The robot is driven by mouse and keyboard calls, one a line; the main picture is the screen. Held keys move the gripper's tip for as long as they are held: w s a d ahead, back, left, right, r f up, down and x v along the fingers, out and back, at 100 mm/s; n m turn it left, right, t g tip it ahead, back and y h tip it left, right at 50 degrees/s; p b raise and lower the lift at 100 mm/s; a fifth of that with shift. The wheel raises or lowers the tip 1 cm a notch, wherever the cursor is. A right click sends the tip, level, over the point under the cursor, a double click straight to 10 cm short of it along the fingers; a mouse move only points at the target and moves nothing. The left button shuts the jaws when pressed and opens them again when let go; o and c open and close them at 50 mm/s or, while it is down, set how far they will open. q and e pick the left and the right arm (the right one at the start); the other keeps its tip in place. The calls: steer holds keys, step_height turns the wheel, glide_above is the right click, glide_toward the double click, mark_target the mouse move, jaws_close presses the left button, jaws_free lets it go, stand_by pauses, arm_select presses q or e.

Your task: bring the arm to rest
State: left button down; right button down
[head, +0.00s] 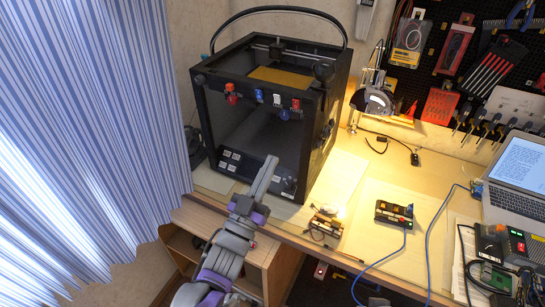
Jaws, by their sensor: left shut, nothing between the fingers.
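My left arm comes in from the bottom and reaches up toward the front of a black box-shaped 3D printer. My left gripper (270,165) is shut and empty, its fingertips in front of the printer's (243,124) lower front panel. I cannot tell whether the fingertips touch the printer. My right gripper is not in view.
The wooden desk (345,185) runs to the right. It holds a lit lamp (373,100), a small black device (394,214), electronics parts (326,225) and a laptop (515,180). A pegboard (435,80) with tools hangs behind. A striped curtain (90,130) fills the left.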

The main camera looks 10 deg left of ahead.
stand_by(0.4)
arm_select(q)
steer(key=s+a+f+n+g+y+p, duration=0.4)
steer(key=a+f+g+y, duration=0.3)
steer(key=a+f+g, duration=0.15)
steer(key=s+a+f+g+p, duration=0.1)
steer(key=s+f+g, duration=0.2)
steer(key=s, duration=0.4)
steer(key=s+a+f+g+p, duration=0.1)
steer(key=s+g, duration=0.3)
steer(key=s, duration=0.4)
steer(key=shift+a+f+g+y+p, duration=0.35)
steer(key=shift+f+y+p, duration=0.05)
steer(key=shift+f, duration=0.5)
